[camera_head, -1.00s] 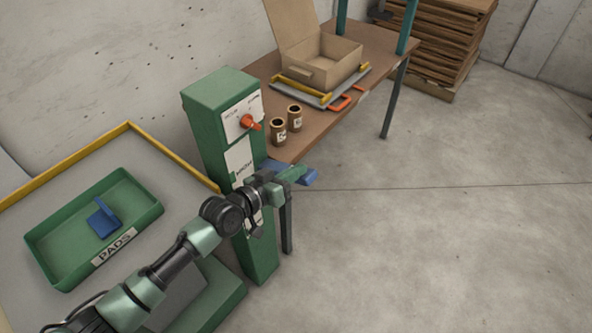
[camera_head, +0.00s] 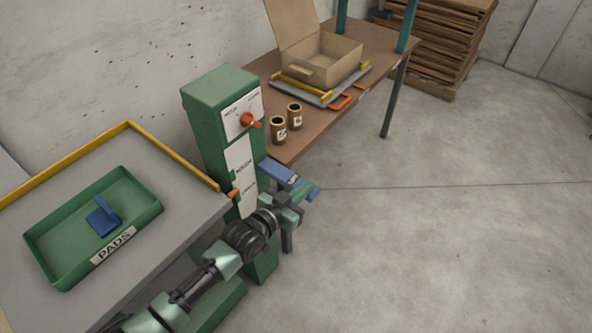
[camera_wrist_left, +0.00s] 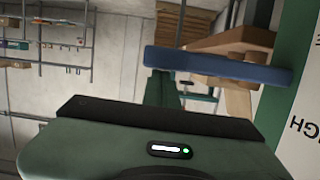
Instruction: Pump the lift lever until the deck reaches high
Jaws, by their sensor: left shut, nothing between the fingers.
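The green lift column (camera_head: 215,130) stands in the middle of the head view. A blue lever (camera_head: 278,172) slopes down and right from its side; it also crosses the left wrist view as a blue bar (camera_wrist_left: 215,67). My left gripper (camera_head: 312,190) is shut and empty at the lever's outer end; I cannot tell if it touches. The deck (camera_head: 75,160), grey with a yellow rim, is at left. An orange pointer (camera_head: 234,193) sits on the column below the HIGH label (camera_head: 243,168); the lower label is too small to read surely. My right gripper is out of view.
A green PADS tray (camera_head: 150,212) with a blue pad piece (camera_head: 103,218) lies on the deck. An orange knob (camera_head: 249,120) is on the column. A brown table (camera_head: 380,45) behind holds two cans and an open box (camera_head: 325,60). The floor at right is clear.

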